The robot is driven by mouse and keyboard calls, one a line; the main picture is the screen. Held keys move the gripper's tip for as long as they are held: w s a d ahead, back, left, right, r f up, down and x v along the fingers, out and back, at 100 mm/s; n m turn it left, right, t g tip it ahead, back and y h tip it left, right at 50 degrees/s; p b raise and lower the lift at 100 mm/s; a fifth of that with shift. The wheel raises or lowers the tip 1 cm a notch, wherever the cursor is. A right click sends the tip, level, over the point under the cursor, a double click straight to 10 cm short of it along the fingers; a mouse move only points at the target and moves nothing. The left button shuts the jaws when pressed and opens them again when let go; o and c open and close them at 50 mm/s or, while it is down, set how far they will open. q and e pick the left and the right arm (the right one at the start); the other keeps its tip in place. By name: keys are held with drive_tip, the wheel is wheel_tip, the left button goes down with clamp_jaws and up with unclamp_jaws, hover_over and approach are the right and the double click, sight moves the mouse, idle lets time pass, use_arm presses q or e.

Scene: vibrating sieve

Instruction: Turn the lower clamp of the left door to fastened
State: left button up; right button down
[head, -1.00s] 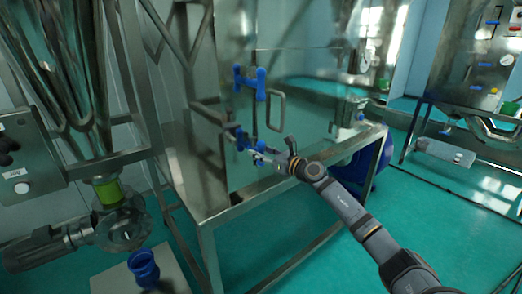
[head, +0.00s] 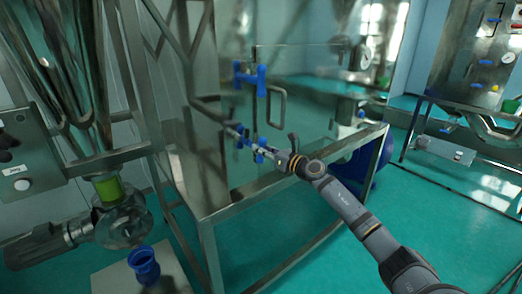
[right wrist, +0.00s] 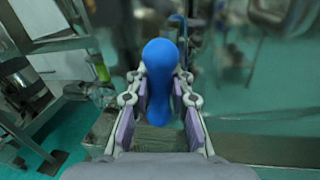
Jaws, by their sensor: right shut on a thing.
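The lower clamp (head: 241,140) of the left door is blue and sits low on the door edge, beneath the matching upper clamp (head: 249,75). My right gripper (head: 263,150) reaches it from the right and is shut on its blue handle. In the right wrist view the rounded blue handle of the lower clamp (right wrist: 160,65) stands between the two fingers of the right gripper (right wrist: 160,100), which hide part of its sides. The left door (head: 300,130) is a shiny metal panel, flush with its frame as far as I can see. My left gripper is not in view.
A bar door handle (head: 277,105) stands right of the clamps. The metal stand (head: 245,205) runs below the door. A blue fitting (head: 144,265) and a motor unit (head: 75,235) lie at the lower left. The green floor (head: 290,255) is open in front.

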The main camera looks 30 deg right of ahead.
drive_tip(key=m, duration=0.3)
drive_tip(key=shift+d+f+m+t, duration=0.1)
drive_tip(key=shift+m+t, duration=0.3)
drive_tip(key=m, duration=0.4)
drive_tip(key=shift+d+t+h, duration=0.15)
drive_tip(key=shift+t+h, duration=0.15)
drive_tip(key=m+h+p, duration=0.1)
drive_tip(key=m, duration=0.4)
drive_tip(key=shift+f+t, duration=0.15)
drive_tip(key=shift+t, duration=0.25)
drive_tip(key=m, duration=0.2)
drive_tip(key=m+h+p, duration=0.1)
drive_tip(key=m, duration=0.2)
drive_tip(key=shift+d+f+h, duration=0.1)
drive_tip(key=shift+f+h, duration=0.1)
drive_tip(key=shift+h, duration=0.1)
drive_tip(key=shift+m, duration=0.5)
drive_tip(key=c, duration=1.2)
unclamp_jaws()
